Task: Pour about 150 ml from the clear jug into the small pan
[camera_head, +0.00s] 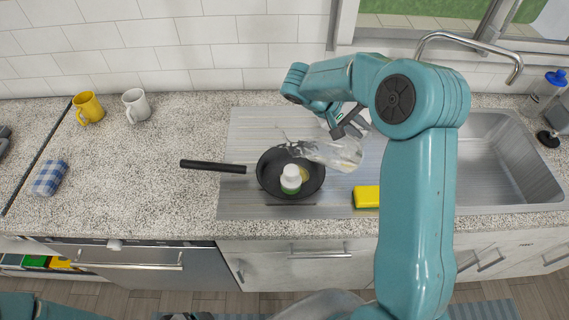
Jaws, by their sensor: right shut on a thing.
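The clear jug (335,153) lies tilted nearly on its side, its left end over the small dark pan (266,178). My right gripper (350,125) is shut on the jug at its upper side. The pan sits on the ribbed metal drainer, its black handle pointing left. A white bottle with a green label (291,181) stands at the pan, seemingly inside it. A small yellowish patch shows beside the bottle. I cannot make out the liquid or its level. Only a sliver of my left gripper (188,316) shows at the bottom edge; its jaws are cut off.
A yellow sponge (367,196) lies right of the pan, near my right arm. The sink (495,150) and tap (470,42) are at right. A yellow mug (88,107), a white mug (135,105) and a checked cloth (49,177) are at left. The counter between is clear.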

